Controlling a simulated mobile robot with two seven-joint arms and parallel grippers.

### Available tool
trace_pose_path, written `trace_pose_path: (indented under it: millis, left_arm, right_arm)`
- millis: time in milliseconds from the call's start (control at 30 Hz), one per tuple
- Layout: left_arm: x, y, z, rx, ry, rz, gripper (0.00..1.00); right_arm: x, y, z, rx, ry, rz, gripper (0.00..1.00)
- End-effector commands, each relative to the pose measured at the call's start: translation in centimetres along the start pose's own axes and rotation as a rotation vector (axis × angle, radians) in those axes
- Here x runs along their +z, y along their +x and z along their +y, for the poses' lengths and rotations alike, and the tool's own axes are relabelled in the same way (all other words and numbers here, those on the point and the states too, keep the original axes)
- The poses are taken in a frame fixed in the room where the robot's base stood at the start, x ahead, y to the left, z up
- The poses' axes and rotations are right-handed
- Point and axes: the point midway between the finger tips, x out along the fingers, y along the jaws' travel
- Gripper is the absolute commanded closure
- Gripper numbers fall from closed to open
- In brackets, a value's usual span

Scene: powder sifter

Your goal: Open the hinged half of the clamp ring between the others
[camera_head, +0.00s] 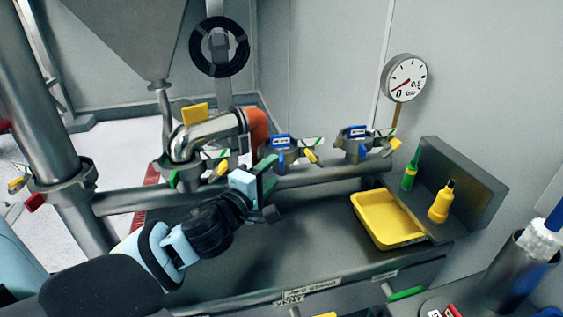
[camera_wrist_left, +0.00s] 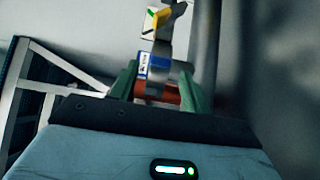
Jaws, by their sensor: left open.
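The middle clamp ring (camera_head: 284,154) sits on the horizontal pipe between a left clamp ring (camera_head: 186,178) and a right clamp ring (camera_head: 360,149). It has a blue tag, a yellow wing piece and a small striped plate. My left gripper (camera_head: 262,182) is open, just in front of the pipe and slightly left of the middle ring. In the left wrist view a blue-tagged clamp (camera_wrist_left: 154,68) shows beyond and between the green fingers (camera_wrist_left: 158,88), with an orange-red part below it. I cannot tell whether the fingers touch anything. My right gripper is out of view.
A steel elbow with an orange sleeve (camera_head: 257,130) rises beside the middle ring. A yellow tray (camera_head: 388,220) and green and yellow bottles (camera_head: 440,203) stand at right. A gauge (camera_head: 404,78) is behind. The bench before the pipe is mostly clear.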

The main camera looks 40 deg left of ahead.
Motion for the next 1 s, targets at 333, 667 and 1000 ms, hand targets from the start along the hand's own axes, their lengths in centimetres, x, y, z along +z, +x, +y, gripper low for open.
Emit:
trace_pose_path:
  millis: [333,667,1000]
  left_arm:
    - [0.0,4.2,0.2,0.003,-0.001,0.001,0.53]
    - [0.0,5.2,0.0,0.000,0.000,-0.001,0.53]
    - [0.0,5.2,0.0,0.000,-0.001,0.000,0.75]
  right_arm:
    - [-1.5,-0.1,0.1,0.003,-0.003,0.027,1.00]
    - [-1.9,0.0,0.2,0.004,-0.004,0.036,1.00]
    - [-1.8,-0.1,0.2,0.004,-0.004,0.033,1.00]
